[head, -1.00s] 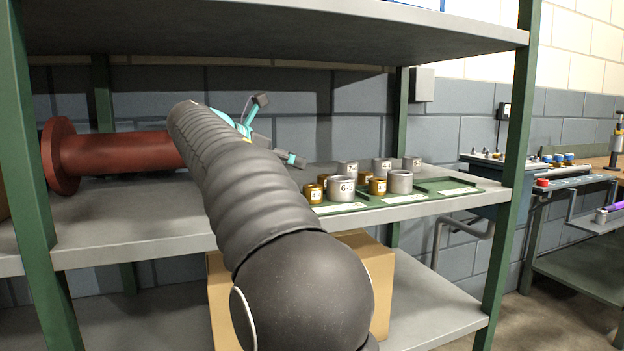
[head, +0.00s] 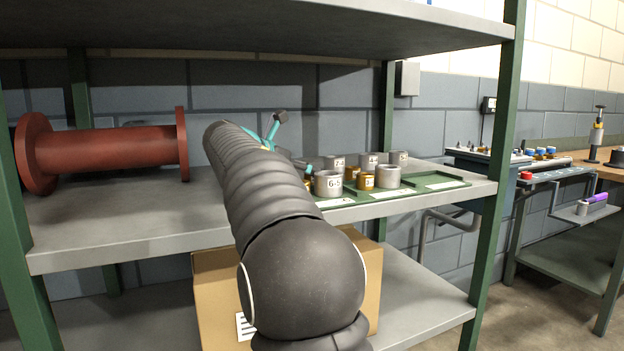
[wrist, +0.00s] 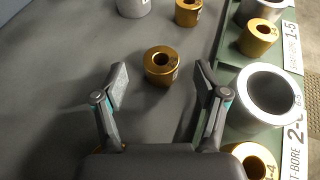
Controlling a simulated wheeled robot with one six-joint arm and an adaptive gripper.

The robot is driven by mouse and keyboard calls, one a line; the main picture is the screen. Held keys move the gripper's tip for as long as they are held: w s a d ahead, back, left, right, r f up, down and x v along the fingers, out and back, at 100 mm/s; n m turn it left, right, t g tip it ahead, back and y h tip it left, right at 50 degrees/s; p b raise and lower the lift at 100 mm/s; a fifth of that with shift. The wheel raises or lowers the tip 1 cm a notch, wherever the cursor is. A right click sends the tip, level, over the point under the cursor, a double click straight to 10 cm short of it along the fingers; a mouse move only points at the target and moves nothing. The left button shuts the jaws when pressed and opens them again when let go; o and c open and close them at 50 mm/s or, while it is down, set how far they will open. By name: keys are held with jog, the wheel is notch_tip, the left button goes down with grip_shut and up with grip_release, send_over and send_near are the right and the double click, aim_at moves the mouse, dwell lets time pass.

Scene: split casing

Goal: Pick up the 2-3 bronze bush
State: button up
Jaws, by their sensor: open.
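My gripper (wrist: 162,80) is open, its two fingers apart in the wrist view. A bronze bush (wrist: 161,62) stands on the grey shelf surface just ahead of and between the fingertips, with no visible contact; its label is turned aside and unreadable. Another bronze bush (wrist: 188,12) stands farther off at the top. Two more bronze bushes, one upper right (wrist: 259,37) and one lower right (wrist: 250,160), are on the green tray (wrist: 226,70). I cannot read "2-3" on any bush. In the head view, my arm hides most of the gripper and some bushes.
A large grey bush (wrist: 268,92) on the tray is close beside the right finger. A grey bush (wrist: 132,7) stands at the top. The upper shelf (head: 260,30) hangs above. A red flanged pipe (head: 105,150) lies left. Shelf surface left of my gripper is clear.

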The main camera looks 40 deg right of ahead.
jog(key=shift+x, duration=1.55)
jog(key=shift+s+f, duration=0.1)
grip_shut()
